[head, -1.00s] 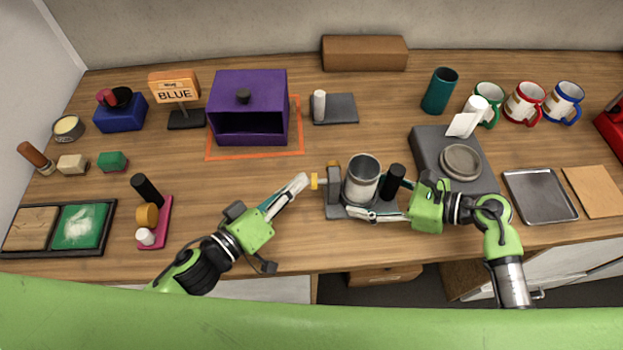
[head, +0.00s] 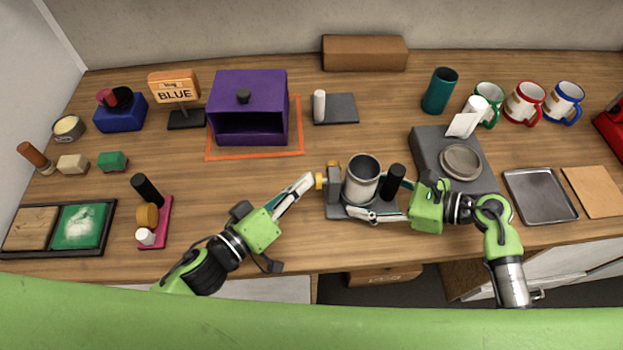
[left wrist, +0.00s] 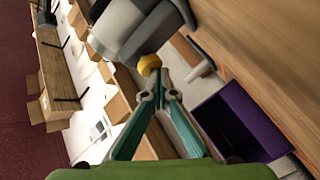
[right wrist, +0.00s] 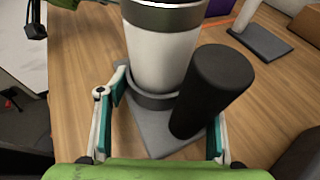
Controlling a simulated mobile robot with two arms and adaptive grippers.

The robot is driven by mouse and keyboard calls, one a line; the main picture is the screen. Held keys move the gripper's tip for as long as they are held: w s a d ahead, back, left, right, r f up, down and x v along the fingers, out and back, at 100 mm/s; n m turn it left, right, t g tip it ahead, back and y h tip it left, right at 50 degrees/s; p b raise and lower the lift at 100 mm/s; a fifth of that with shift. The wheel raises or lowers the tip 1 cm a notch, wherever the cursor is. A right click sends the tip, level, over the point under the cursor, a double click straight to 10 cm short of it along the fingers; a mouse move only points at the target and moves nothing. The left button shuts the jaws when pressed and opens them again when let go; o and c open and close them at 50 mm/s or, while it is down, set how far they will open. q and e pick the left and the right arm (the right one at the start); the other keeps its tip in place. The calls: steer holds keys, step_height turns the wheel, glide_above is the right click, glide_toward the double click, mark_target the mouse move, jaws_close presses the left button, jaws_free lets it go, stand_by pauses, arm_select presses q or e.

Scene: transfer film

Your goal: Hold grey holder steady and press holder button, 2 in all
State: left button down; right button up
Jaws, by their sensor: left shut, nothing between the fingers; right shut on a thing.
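The grey holder (head: 333,197) stands near the table's front edge with a white and grey mug (head: 362,182) upright in it and a black upright post (head: 393,180) at its right. A yellow button (head: 320,181) sticks out of the holder's left side. My left gripper (head: 308,181) is shut and empty, its tips at the button; the left wrist view shows the button (left wrist: 149,63) just beyond the tips. Whether they touch it is hard to tell. My right gripper (head: 378,198) is shut on the holder, its fingers on either side of the holder's base (right wrist: 162,143) in the right wrist view.
Behind stands a purple box (head: 248,85) on an orange outline. To the right are a dark grey stand with a round dish (head: 461,160) and a metal tray (head: 541,196). To the left is a pink rack (head: 165,207). The table between the pink rack and my left gripper is clear.

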arm_select(q)
steer(key=shift+d, duration=0.35)
arm_select(e)
steer(key=shift+f, duration=0.1)
arm_select(q)
steer(key=shift+a, duration=0.2)
steer(key=shift+s+a, duration=0.15)
steer(key=shift+a, duration=1.1)
steer(key=shift+s+a, duration=0.15)
steer(key=shift+a, duration=1.1)
steer(key=shift+s+a, duration=0.1)
steer(key=shift+a, duration=1.15)
arm_select(e)
steer(key=o, duration=1.3)
